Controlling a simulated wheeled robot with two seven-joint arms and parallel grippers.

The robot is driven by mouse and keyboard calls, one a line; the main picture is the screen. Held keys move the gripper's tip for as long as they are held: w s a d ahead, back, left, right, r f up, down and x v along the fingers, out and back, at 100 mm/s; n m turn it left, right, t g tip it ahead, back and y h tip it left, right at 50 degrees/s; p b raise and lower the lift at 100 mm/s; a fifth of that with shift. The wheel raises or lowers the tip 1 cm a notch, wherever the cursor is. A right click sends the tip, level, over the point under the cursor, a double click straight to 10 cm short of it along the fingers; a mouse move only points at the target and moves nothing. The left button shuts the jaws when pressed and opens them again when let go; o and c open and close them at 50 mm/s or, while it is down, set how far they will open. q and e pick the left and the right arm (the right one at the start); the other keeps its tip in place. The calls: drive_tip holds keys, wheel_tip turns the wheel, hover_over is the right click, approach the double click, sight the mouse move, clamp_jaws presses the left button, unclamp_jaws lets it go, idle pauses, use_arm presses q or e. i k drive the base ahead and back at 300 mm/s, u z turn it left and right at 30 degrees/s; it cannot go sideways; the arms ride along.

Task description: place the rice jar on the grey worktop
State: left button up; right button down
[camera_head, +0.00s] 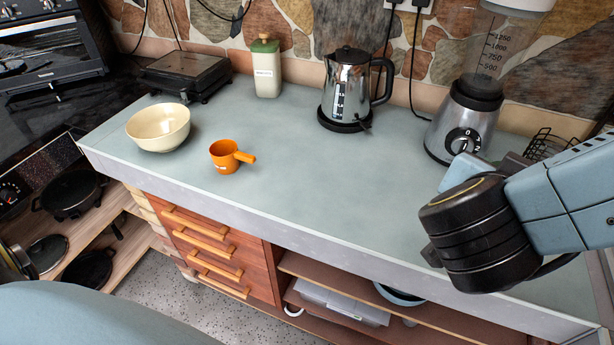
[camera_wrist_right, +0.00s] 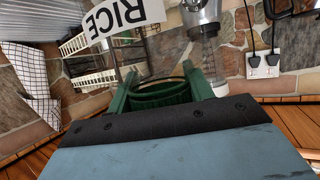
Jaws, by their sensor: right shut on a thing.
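The rice jar's white label (camera_wrist_right: 125,18), reading RICE, shows upside down at the top of the right wrist view. My right gripper (camera_wrist_right: 160,88) is shut on the jar; a dark green banded part shows between the fingers. In the head view my right gripper (camera_head: 488,165) is at the right, over the worktop's right part, and its wrist hides most of what it holds. The grey worktop (camera_head: 310,180) runs across the head view. I cannot tell whether the jar touches it. My left gripper is out of view.
A cream bowl (camera_head: 158,128), orange cup (camera_head: 227,157), black appliance (camera_head: 186,74), green-lidded canister (camera_head: 267,75), kettle (camera_head: 347,85) and blender (camera_head: 467,120) stand on the worktop. A wire rack (camera_head: 550,145) is at the right. The worktop's middle and front are clear.

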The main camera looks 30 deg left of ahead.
sight(292, 182)
drive_tip(key=z, duration=0.75)
drive_tip(key=i, duration=0.4)
drive_tip(key=u, duration=2.65)
